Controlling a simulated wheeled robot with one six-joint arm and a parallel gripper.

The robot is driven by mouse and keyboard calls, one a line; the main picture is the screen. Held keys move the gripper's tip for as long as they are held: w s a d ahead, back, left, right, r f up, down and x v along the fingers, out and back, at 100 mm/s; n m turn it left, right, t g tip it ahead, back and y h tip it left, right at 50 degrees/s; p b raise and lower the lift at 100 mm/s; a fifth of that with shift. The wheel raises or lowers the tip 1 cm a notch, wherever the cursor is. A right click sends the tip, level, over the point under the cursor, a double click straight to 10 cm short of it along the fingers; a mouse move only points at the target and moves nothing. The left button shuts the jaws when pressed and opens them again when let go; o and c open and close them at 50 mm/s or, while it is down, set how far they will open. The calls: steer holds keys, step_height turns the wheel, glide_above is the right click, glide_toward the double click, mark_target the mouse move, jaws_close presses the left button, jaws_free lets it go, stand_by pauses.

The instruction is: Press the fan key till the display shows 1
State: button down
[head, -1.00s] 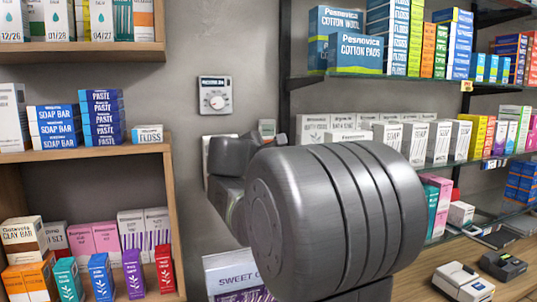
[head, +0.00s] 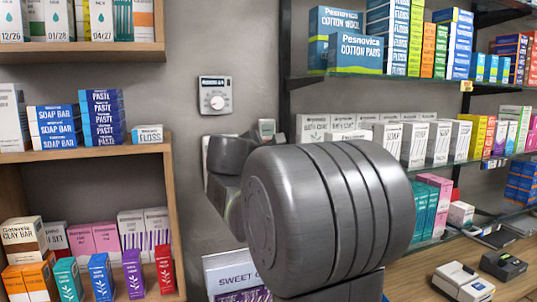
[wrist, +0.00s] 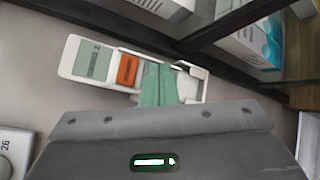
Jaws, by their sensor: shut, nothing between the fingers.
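The white wall panel (wrist: 70,68) lies across the upper middle of the wrist view. It has a grey-green display (wrist: 94,60) at its left end, with a small dark mark that I cannot read surely, and an orange key (wrist: 127,70) beside it. My gripper (wrist: 158,72) is shut and empty; its greenish fingers lie over the panel just right of the orange key and hide what is beneath. I cannot tell whether they touch it. In the head view only the panel's top with the display (head: 267,128) shows; my arm hides the rest.
A dial unit (head: 215,95) is on the wall, up and left of the panel. Glass shelves (head: 375,75) with boxes stand close on the right. A wooden shelf unit (head: 172,190) with boxes stands on the left. A card terminal (head: 463,283) lies on the counter.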

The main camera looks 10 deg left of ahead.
steer(key=shift+w+a, duration=0.25)
steer(key=shift+w, duration=0.1)
stand_by(0.5)
steer(key=shift+s, duration=0.1)
steer(key=shift+s+d+b, duration=0.3)
steer(key=shift+s+d, duration=0.2)
steer(key=shift+s, duration=0.15)
steer(key=s+d, duration=0.1)
steer(key=s+d+b, duration=0.1)
steer(key=s, duration=0.2)
steer(key=shift+s+d, duration=0.1)
steer(key=shift+d, duration=0.3)
